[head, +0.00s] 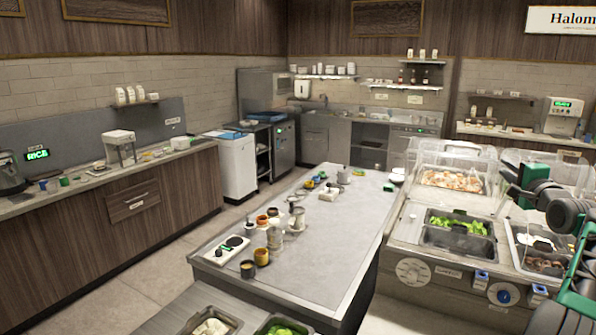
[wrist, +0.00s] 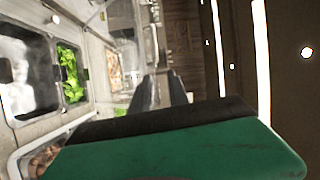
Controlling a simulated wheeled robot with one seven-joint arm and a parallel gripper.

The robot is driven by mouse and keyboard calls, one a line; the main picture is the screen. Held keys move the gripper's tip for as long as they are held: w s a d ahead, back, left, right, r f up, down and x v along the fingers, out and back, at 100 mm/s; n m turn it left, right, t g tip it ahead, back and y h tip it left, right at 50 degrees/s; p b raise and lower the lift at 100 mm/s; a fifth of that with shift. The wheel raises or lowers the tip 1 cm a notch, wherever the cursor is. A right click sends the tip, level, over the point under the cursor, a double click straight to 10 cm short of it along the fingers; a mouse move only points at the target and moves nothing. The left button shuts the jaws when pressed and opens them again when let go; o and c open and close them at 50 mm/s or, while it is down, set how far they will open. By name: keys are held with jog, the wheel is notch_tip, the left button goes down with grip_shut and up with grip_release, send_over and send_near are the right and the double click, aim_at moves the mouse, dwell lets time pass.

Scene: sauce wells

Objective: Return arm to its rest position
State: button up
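My arm (head: 566,215) is raised at the right edge of the head view, beside and above the food counter, and partly cut off by the frame. In the wrist view my gripper (wrist: 162,84) shows as two dark fingers with a narrow gap between them. I see nothing held in the gap. The green and black housing in front of the wrist camera is mine and hides the lower part of that view.
The food counter (head: 412,225) has a clear guard, a lettuce pan (head: 458,222) and other food pans close to my arm. The grey island (head: 335,240) carries jars, cups and a scale. Floor is free between the island and the left cabinets (head: 110,222).

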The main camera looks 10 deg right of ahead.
jog(key=s+d+f+n+g, duration=0.2)
jog(key=f+n+g, duration=0.1)
jog(key=f, duration=0.7)
jog(key=s+d+f+n+g, duration=0.2)
jog(key=f+n+g, duration=0.15)
jog(key=f, duration=0.75)
jog(key=s+a+f+n+g+y, duration=0.1)
jog(key=s+a+f+g, duration=0.25)
jog(key=s+f, duration=0.35)
jog(key=s+a+f+g+y, duration=0.2)
jog(key=s+a+f, duration=0.2)
jog(key=f, duration=0.5)
jog(key=s+a+f+n+g+y, duration=0.1)
jog(key=s+a+n+g, duration=0.4)
jog(key=a, duration=1.2)
jog(key=s+a+g+y, duration=0.1)
jog(key=s+a, duration=0.7)
jog(key=a, duration=0.8)
jog(key=w+a+r+n+t, duration=0.1)
jog(key=a+r+n+t, duration=0.1)
jog(key=a+r, duration=0.3)
jog(key=w+a+r+n+t, duration=0.2)
jog(key=a+r+n, duration=0.3)
jog(key=a, duration=0.8)
jog(key=shift+w+a, duration=0.15)
jog(key=shift+a, duration=0.2)
